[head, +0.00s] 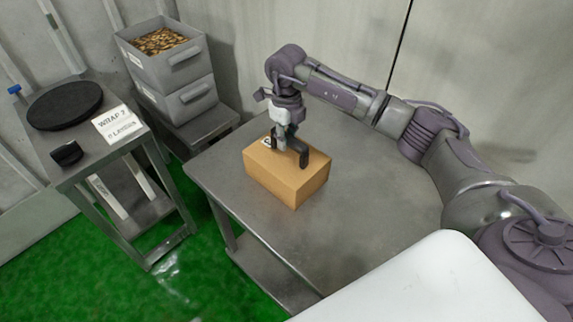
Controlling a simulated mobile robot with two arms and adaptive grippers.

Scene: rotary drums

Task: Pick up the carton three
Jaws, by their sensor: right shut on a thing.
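A tan cardboard carton (281,182) sits on the grey metal table (350,235), near its left side. I cannot read a number on it; a small white and black label is partly hidden behind my gripper. My right gripper (290,158) points down at the carton's top from above. My left gripper is not in view.
A smaller stand (90,150) at the left holds a black round disc (65,105), a small black item (66,154) and a white sign (118,124). Stacked grey bins (165,75) stand behind. The table is clear right of the carton.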

